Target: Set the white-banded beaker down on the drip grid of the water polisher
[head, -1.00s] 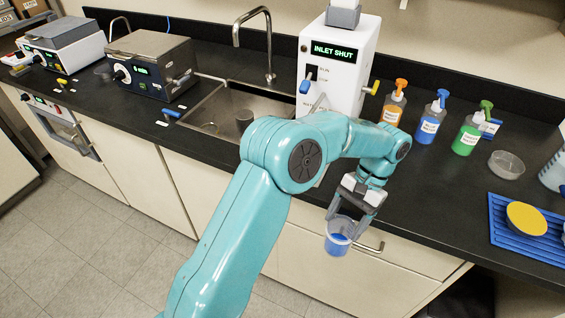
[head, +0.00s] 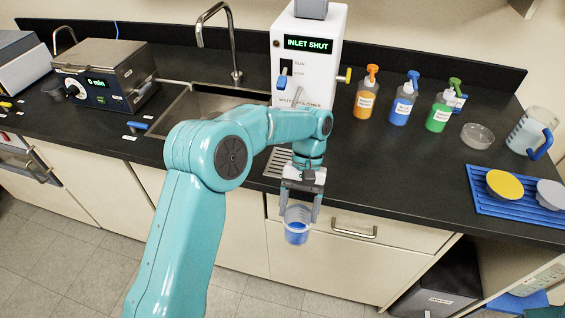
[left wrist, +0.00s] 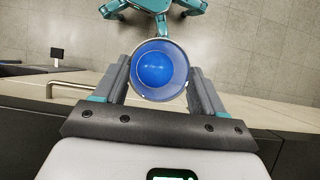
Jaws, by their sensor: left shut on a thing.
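My left gripper (head: 299,212) is shut on a clear beaker (head: 297,230) with blue in its lower part. It holds the beaker about upright in front of the counter's front edge, below counter-top level in the picture. The left wrist view looks down into the beaker (left wrist: 160,70) between the two fingers; a white band cannot be made out clearly. The white water polisher (head: 310,60) stands at the back of the counter, its display reading INLET SHUT. Its drip grid (head: 278,163) shows at its foot, partly hidden by my left arm. My right gripper is not in view.
Orange (head: 367,95), blue (head: 404,100) and green (head: 442,107) pump bottles stand right of the polisher. A sink (head: 185,105) with a tall tap lies to its left. A blue mat (head: 490,205) is at the right. A drawer handle (head: 355,232) juts out near the beaker.

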